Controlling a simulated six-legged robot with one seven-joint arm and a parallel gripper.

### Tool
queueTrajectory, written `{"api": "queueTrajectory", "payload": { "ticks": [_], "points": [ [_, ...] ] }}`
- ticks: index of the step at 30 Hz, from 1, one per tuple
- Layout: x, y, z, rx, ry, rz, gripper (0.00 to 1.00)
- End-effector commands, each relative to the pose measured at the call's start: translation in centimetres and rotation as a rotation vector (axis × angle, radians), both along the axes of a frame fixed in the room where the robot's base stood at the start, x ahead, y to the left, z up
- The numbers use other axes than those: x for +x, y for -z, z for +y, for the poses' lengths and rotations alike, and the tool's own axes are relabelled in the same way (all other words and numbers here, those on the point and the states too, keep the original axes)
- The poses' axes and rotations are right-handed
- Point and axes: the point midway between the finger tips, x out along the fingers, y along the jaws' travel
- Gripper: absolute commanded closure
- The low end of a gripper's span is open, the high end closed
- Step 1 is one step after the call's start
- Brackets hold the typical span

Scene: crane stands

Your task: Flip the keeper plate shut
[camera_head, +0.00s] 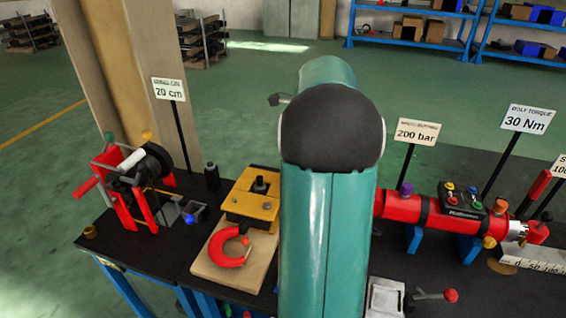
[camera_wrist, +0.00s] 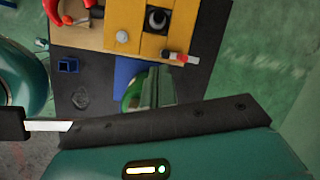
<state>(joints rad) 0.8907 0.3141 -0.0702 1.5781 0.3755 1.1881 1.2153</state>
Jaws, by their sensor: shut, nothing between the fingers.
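A yellow block assembly (camera_head: 252,202) with a dark top fitting sits on a wooden board (camera_head: 262,277), with a red hook (camera_head: 226,249) in front of it. In the wrist view the yellow block (camera_wrist: 192,42) shows a dark round fitting, a pale ball and a red, black and white pin. I cannot tell which piece is the keeper plate, or how it is turned. My gripper (camera_wrist: 153,80) shows in the wrist view as shiny fingers, shut and empty, below the yellow block in the picture. In the head view my arm hides the gripper.
A red-framed winch (camera_head: 128,185) stands left of the board and a black bottle (camera_head: 212,177) between them. A red cylinder (camera_head: 400,206) with knobs lies at right. A small blue box (camera_wrist: 68,65) shows in the wrist view. Sign posts rise along the bench.

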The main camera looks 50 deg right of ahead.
Motion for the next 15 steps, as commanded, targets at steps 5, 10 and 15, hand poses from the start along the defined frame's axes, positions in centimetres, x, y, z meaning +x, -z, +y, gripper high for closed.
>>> {"api": "queueTrajectory", "payload": {
  "ticks": [5, 10, 15],
  "points": [
    [-3.3, 3.5, -7.7, 0.126, 0.298, 0.018, 1.00],
    [-4.6, 4.6, -10.1, 0.171, 0.402, 0.023, 1.00],
    [-4.6, 4.6, -10.1, 0.173, 0.407, 0.023, 1.00]
  ]
}}
